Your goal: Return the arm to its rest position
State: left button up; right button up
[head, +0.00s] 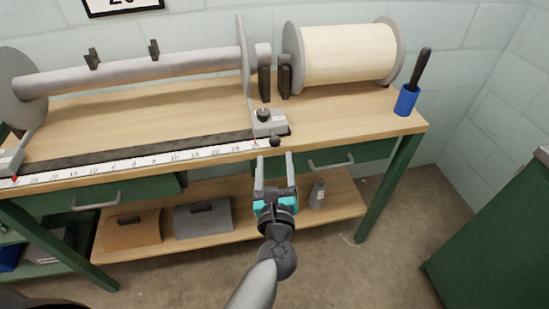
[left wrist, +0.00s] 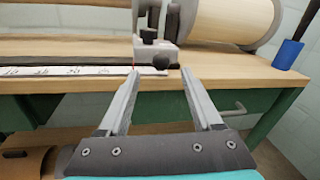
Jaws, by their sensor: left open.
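My left gripper (head: 274,162) is open and empty, in front of the workbench's front edge. In the left wrist view its two fingers (left wrist: 160,86) are spread apart, with nothing between them but the bench edge and green front behind. The grey clamp block (head: 268,122) with black knobs stands on the bench just beyond the fingertips; it also shows in the left wrist view (left wrist: 158,52). My right gripper is in neither view.
The wooden workbench (head: 190,112) carries a grey roller (head: 140,75), a cream-wound spool (head: 345,55), a white ruler (head: 120,164) and a blue cup (head: 406,101) holding a dark-handled tool. Bins and a bottle (head: 317,194) sit on the lower shelf. A green cabinet (head: 500,240) stands at right.

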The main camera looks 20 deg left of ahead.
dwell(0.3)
pick_arm(q)
jog(key=s+d+f+m+g+h+p, duration=0.1)
jog(key=s+d+f+m+g+h, duration=0.25)
jog(key=f+m, duration=1)
jog(key=s+f+m+g+h, duration=0.35)
jog(key=s+f+m, duration=0.35)
jog(key=f+m, duration=0.7)
jog(key=s+a+f+m+g, duration=0.2)
jog(key=s+a+f+m, duration=0.2)
jog(key=s, duration=0.4)
jog(key=s+a+f+m+g+y, duration=0.1)
jog(key=s+a+f+m+g, duration=0.2)
jog(key=s+m, duration=0.4)
jog(key=s+a+f+m+g, duration=0.2)
jog(key=s+a+f+m, duration=0.2)
jog(key=s, duration=0.5)
notch_tip(320, 180, down, 2)
jog(key=shift+s+a+f+m+g+p, duration=0.15)
jog(key=shift+a+f+m+g+p, duration=0.2)
jog(key=shift+m, duration=0.7)
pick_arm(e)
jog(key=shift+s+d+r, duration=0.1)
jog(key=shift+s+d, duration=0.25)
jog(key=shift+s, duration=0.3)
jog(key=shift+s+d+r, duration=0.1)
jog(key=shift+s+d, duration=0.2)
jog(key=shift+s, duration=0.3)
